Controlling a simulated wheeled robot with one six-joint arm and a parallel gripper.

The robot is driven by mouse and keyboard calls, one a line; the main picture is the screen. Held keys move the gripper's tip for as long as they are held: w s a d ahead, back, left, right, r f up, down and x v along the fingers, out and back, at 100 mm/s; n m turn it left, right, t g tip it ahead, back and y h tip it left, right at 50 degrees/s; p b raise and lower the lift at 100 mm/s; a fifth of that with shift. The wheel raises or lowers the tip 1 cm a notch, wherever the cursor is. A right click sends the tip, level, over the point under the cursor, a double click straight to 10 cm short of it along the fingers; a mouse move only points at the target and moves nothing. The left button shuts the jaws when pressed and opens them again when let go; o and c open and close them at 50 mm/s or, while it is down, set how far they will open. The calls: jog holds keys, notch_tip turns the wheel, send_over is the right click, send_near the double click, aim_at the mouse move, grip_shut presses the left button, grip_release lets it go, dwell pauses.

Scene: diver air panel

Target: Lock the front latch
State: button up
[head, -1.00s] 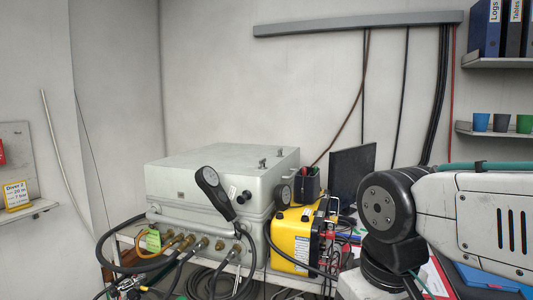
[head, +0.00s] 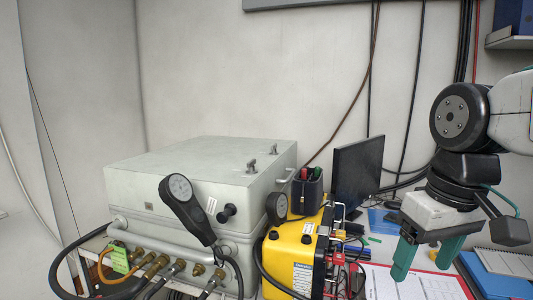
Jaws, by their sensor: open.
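A grey metal air panel case (head: 195,185) stands with its lid closed at the left of centre in the head view. Two small metal latches stand up near the lid's right edge: a nearer one (head: 251,166) and a farther one (head: 275,150). I cannot tell from this view whether either is locked. A black knob (head: 227,212) sits on the case's front. My gripper (head: 422,270) is open and empty, with teal fingers pointing down. It is at the right, over the papers on the desk and well apart from the case.
A dial gauge on a black handle (head: 183,198) leans before the case. A yellow box (head: 292,252), a pen holder (head: 308,187) and a dark monitor (head: 357,175) stand between case and gripper. Hoses and brass fittings (head: 157,264) crowd the case's lower front.

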jog(key=w+a+r+n+y, duration=0.1)
jog(key=w+a+r+n, duration=0.25)
jog(key=w+r, duration=0.55)
jog(key=n+y, duration=0.3)
jog(key=n, duration=0.5)
send_near(252, 161)
jog(key=x, duration=0.8)
jog(key=shift+w+a, duration=0.1)
jog(key=shift+w, duration=0.05)
jog(key=shift+r, duration=0.1)
jog(key=c, duration=1)
